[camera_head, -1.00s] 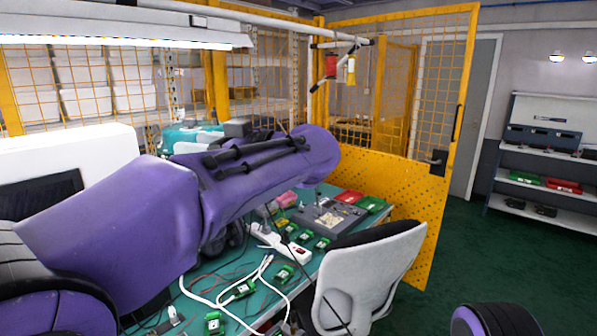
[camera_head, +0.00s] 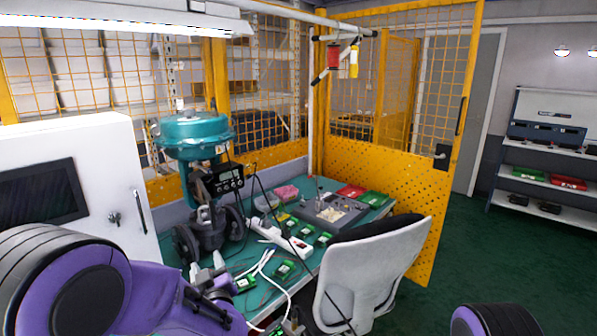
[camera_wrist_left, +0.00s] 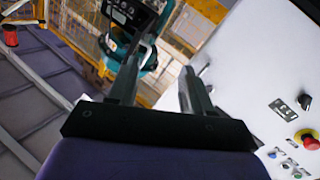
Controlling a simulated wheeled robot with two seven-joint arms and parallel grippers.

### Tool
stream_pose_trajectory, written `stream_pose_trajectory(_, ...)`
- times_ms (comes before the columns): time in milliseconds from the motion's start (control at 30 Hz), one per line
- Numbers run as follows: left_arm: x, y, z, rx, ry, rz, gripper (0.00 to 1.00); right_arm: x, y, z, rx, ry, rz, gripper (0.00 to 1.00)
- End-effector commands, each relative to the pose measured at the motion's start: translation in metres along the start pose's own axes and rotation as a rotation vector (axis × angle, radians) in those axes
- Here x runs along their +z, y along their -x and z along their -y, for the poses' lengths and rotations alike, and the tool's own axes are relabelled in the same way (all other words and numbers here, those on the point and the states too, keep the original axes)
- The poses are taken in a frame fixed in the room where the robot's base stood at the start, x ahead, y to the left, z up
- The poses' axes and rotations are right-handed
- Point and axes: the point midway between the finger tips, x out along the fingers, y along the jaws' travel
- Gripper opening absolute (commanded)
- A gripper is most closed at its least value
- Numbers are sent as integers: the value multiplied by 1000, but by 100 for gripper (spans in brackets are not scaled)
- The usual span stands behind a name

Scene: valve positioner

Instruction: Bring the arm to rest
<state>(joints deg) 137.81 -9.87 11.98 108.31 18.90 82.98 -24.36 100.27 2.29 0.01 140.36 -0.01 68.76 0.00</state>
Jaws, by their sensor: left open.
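My left arm, purple, is folded low at the bottom left of the head view. Its gripper (camera_head: 208,270) is partly hidden among the things at the table's left end. In the left wrist view the two dark fingers (camera_wrist_left: 160,84) stand apart with nothing between them. The teal valve actuator with its positioner (camera_head: 195,138) stands upright on the table, and part of it shows beyond the fingers in the wrist view (camera_wrist_left: 138,45). My right gripper is not in view; a purple and black part of me shows at the lower right.
A white cabinet (camera_head: 85,190) with a dark screen stands at the left; its panel with a red button (camera_wrist_left: 307,138) fills the wrist view's right. The green table (camera_head: 243,268) holds a power strip (camera_head: 280,240) and several green boards. A chair (camera_head: 375,265) stands in front.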

Motion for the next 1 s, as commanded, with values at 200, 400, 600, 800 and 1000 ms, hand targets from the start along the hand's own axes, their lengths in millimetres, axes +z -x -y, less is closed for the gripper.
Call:
stream_pose_trajectory(200,130,60,101,-36,-28,352,50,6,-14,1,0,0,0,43)
stream_pose_trajectory(400,214,148,196,-133,-71,666,50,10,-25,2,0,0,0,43)
stream_pose_trajectory(600,263,258,289,-259,-175,961,50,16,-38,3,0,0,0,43)
stream_pose_trajectory(800,282,336,352,-388,-245,1123,50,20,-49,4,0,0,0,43)
stream_pose_trajectory(1000,287,353,365,-411,-260,1159,50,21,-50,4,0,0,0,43)
